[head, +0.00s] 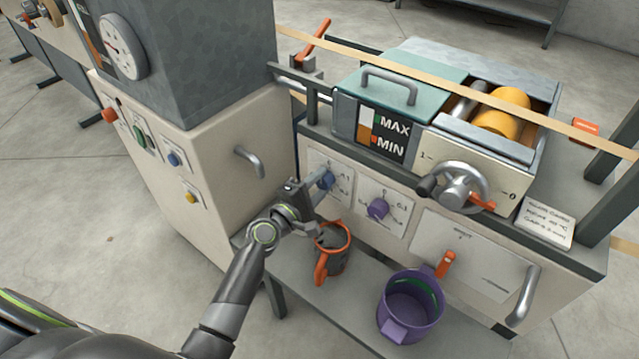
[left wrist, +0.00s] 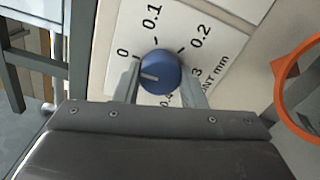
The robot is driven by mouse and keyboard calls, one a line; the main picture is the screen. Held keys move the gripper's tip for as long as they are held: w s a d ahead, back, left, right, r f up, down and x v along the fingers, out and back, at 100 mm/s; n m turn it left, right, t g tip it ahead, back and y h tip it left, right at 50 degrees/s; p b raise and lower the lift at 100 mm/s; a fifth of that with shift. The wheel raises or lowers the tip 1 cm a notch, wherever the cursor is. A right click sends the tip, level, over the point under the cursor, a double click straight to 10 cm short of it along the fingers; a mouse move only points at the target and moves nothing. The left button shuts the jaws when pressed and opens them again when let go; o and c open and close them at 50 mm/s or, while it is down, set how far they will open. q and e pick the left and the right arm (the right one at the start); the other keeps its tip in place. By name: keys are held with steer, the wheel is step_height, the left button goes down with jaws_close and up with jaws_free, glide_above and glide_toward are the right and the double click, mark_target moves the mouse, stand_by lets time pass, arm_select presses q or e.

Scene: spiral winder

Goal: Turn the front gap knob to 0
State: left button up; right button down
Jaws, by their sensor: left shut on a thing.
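The blue knob (head: 325,179) sits on a white dial plate on the front of the winder, beside a purple knob (head: 377,208). In the left wrist view the blue knob (left wrist: 160,70) has a scale marked 0, 0.1, 0.2, 0.3 and 0.4, with "mm" and a partly hidden label. Its white line points left, slightly below the 0 label. My left gripper (head: 321,187) is shut on the blue knob, one finger on each side of it. The fingers (left wrist: 161,82) also show in the left wrist view. My right gripper is not in view.
Below the knobs, a shelf holds a dark jug with an orange rim and handle (head: 348,233) and a purple bucket (head: 411,305). A handwheel (head: 461,185) and an orange lever (head: 445,263) stick out to the right. A cabinet (head: 215,165) stands left of my gripper.

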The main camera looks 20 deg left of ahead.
arm_select(q)
steer(key=o, duration=0.9)
steer(key=shift+o, duration=0.5)
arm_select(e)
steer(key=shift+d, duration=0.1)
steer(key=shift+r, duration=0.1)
arm_select(q)
steer(key=b+v, duration=0.1)
steer(key=v, duration=1.6)
steer(key=shift+s+b, duration=0.25)
steer(key=shift+b, duration=0.1)
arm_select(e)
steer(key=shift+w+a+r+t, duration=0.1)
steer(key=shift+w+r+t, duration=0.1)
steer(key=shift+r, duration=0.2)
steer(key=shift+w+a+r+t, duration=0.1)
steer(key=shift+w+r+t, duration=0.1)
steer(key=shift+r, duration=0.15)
arm_select(q)
steer(key=shift+a, duration=0.1)
